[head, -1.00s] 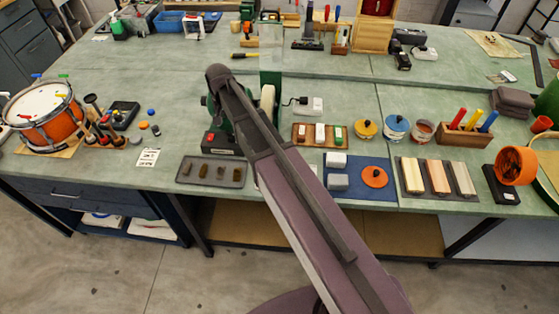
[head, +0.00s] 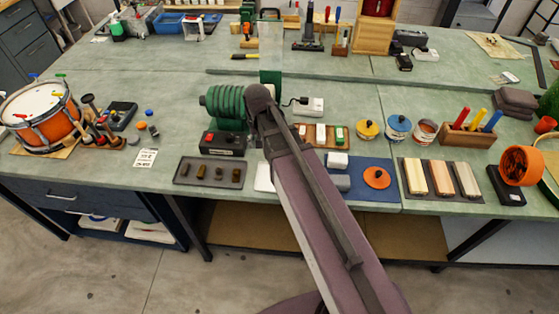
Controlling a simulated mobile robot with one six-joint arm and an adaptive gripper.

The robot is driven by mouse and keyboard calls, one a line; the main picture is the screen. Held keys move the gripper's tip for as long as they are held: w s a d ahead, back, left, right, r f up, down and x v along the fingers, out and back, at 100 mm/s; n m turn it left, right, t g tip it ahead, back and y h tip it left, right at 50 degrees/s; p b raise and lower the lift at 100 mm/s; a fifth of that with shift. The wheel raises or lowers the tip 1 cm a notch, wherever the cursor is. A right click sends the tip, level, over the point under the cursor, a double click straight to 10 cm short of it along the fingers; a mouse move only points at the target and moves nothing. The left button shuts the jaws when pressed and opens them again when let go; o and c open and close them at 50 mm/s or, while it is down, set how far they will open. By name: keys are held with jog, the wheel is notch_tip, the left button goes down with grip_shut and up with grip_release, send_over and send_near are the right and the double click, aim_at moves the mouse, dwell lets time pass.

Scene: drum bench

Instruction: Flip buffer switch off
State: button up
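The buffer is a green ribbed machine (head: 227,103) on the bench, left of my arm's elbow. A black switch box (head: 222,145) with a small red part (head: 210,137) sits at its front. Whether the switch is on or off is too small to tell. My arm crosses the middle of the head view and covers the buffer's right side. My gripper does not show in this view, so its place relative to the switch cannot be told.
A dark tray (head: 211,173) with several small blocks lies in front of the switch box. A white item (head: 264,178) shows beside my arm. An orange drum (head: 42,117) stands at far left. A blue mat (head: 372,194) lies right of my arm.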

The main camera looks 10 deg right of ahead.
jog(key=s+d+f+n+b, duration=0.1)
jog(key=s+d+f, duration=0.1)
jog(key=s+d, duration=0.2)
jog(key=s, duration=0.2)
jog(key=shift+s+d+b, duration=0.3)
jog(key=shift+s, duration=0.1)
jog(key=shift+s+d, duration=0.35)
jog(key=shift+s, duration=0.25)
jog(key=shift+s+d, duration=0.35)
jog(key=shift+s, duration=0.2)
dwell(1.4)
